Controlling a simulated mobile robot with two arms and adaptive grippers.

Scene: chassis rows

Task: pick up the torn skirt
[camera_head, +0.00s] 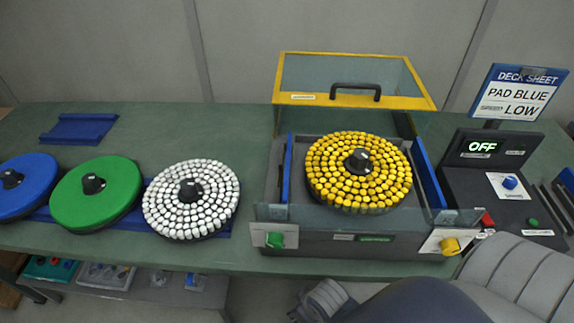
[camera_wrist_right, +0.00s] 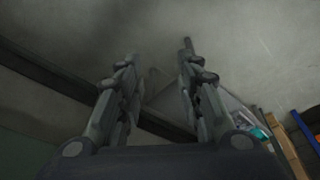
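A clear strip (camera_head: 330,217) runs along the front edge of the grey machine (camera_head: 315,245). I cannot tell whether it is the torn skirt or whether it is torn; nothing else in view is plainly a torn skirt. The machine holds a yellow studded disc (camera_head: 358,195) with a black hub, under a raised yellow-framed clear lid (camera_head: 350,72). My right gripper (camera_wrist_right: 160,55) shows in the right wrist view with its two fingers apart and nothing between them. It faces a grey surface, away from the discs. My left gripper is not in view.
A white studded disc (camera_head: 215,205), a green disc (camera_head: 95,200) and a blue disc (camera_head: 25,195) stand on the green bench (camera_head: 225,120). A sign (camera_head: 518,92) reads "PAD BLUE" and "LOW". A control box (camera_head: 490,150) reads "OFF". A shelf (camera_head: 180,290) is below.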

